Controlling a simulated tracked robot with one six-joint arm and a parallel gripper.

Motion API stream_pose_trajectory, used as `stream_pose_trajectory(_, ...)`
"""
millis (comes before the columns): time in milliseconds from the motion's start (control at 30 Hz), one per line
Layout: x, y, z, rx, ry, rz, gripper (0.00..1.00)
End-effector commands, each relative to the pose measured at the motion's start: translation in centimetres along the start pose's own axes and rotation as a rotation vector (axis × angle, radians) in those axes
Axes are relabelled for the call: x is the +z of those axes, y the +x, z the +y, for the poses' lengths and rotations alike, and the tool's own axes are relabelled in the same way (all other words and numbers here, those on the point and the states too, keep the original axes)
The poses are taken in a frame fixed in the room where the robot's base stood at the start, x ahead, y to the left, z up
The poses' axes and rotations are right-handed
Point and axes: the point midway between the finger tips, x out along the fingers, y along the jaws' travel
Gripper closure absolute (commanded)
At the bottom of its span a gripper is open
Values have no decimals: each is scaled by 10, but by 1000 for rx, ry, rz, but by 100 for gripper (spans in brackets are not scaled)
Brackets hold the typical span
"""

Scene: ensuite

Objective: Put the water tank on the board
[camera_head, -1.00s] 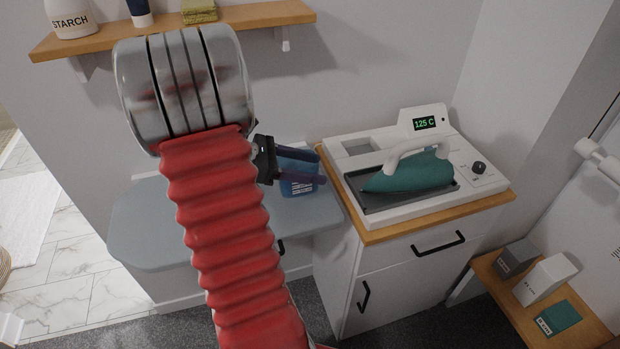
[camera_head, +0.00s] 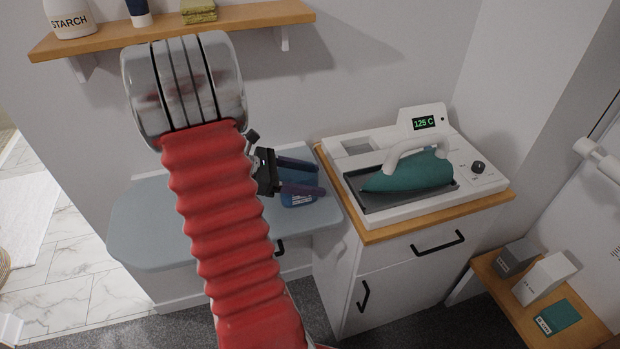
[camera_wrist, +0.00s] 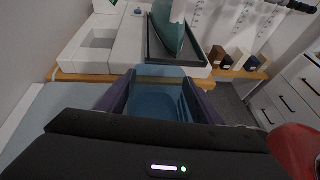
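The blue translucent water tank (camera_head: 298,199) with a white label is at the right end of the grey-blue board (camera_head: 165,225). My gripper (camera_head: 308,177) has its two purple fingers on either side of the tank and is shut on it. In the wrist view, the tank (camera_wrist: 158,103) fills the space between the fingers, and the board (camera_wrist: 62,103) shows at left. The tank looks upright and very low over the board or resting on it; I cannot tell which.
The iron station (camera_head: 365,148) with a teal iron (camera_head: 410,173) stands on the cabinet just right of the board, its display reading 125 C. A wall shelf (camera_head: 245,17) hangs above. The board's left part is clear. Small boxes sit on a low wooden shelf (camera_head: 500,293) at lower right.

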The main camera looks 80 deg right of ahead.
Motion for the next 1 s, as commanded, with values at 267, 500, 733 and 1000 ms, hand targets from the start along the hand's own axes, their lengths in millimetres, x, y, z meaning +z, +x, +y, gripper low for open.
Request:
stream_pose_trajectory(267, 0, 0, 0, 0, 0, 0, 27)
stream_pose_trajectory(500, 2, -2, 0, 0, 2, 0, 27)
stream_pose_trajectory(733, 2, -26, 1, 3, 1, 1, 27)
stream_pose_trajectory(1000, 2, -73, 0, 3, 1, 0, 27)
